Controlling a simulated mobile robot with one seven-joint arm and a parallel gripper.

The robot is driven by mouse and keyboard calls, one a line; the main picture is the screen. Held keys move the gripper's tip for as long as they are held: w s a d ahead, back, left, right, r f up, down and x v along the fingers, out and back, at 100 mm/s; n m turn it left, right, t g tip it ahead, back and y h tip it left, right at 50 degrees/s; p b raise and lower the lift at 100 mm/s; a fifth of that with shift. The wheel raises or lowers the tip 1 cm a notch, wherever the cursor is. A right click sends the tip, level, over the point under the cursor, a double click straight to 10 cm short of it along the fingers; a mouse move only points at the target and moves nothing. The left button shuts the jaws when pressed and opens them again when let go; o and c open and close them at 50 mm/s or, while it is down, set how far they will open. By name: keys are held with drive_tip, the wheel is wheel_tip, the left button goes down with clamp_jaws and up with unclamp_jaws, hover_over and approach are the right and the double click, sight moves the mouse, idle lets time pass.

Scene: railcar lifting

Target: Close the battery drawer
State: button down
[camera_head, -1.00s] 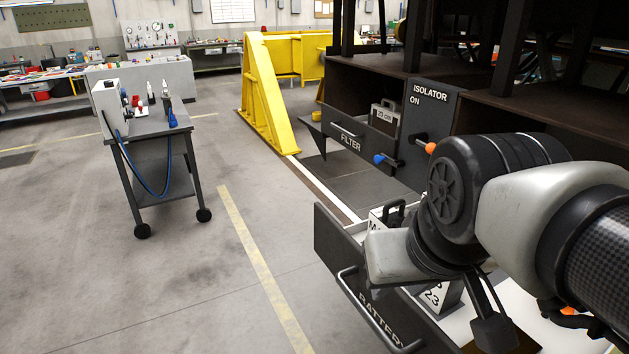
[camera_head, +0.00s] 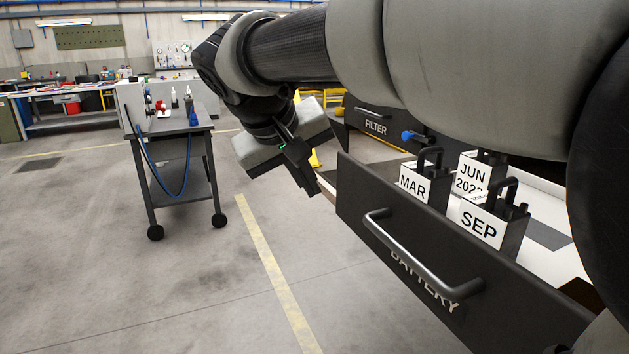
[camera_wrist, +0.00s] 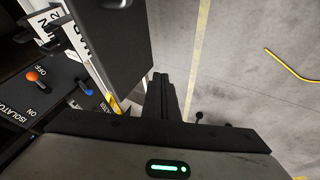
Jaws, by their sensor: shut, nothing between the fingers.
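The battery drawer (camera_head: 400,255) stands open in the head view, its dark front with a grey bar handle (camera_head: 415,258) facing the near side. Battery blocks labelled MAR (camera_head: 420,185), JUN (camera_head: 473,172) and SEP (camera_head: 485,225) stand inside it. My gripper (camera_head: 308,188) is shut and empty, pointing down to the left of the drawer front's far end, apart from the handle. In the wrist view my gripper's fingers (camera_wrist: 160,82) show beside the drawer front (camera_wrist: 115,45). My arm hides part of the railcar.
The filter drawer (camera_head: 374,122) lies behind, with a blue-tipped knob (camera_head: 407,136). The isolator panel (camera_wrist: 35,95) with an orange-tipped lever shows in the wrist view. A wheeled cart (camera_head: 172,130) stands at the left. The floor between cart and drawer is clear.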

sight(349, 200)
drive_tip(key=shift+w+d+f+b, duration=0.4)
drive_tip(key=shift+w+d+f, duration=0.9)
drive_tip(key=shift+d, duration=0.1)
drive_tip(key=shift+w+d+f+b, duration=0.4)
drive_tip(key=shift+w+d+f, duration=0.8)
drive_tip(key=shift+d+f, duration=0.15)
drive_tip(key=shift+d, duration=0.1)
drive_tip(key=shift+w+d+r, duration=0.1)
drive_tip(key=shift+w+d, duration=0.2)
drive_tip(key=shift+d, duration=0.4)
drive_tip(key=w+d+p, duration=0.5)
drive_tip(key=d, duration=0.7)
drive_tip(key=w+d+p, duration=0.6)
drive_tip(key=d, duration=0.7)
drive_tip(key=w+d+p, duration=0.5)
drive_tip(key=d+p, duration=0.1)
drive_tip(key=d, duration=0.6)
drive_tip(key=shift+w+d, duration=0.2)
drive_tip(key=shift+d, duration=0.1)
drive_tip(key=shift+d+r, duration=0.1)
drive_tip(key=shift+r, duration=0.05)
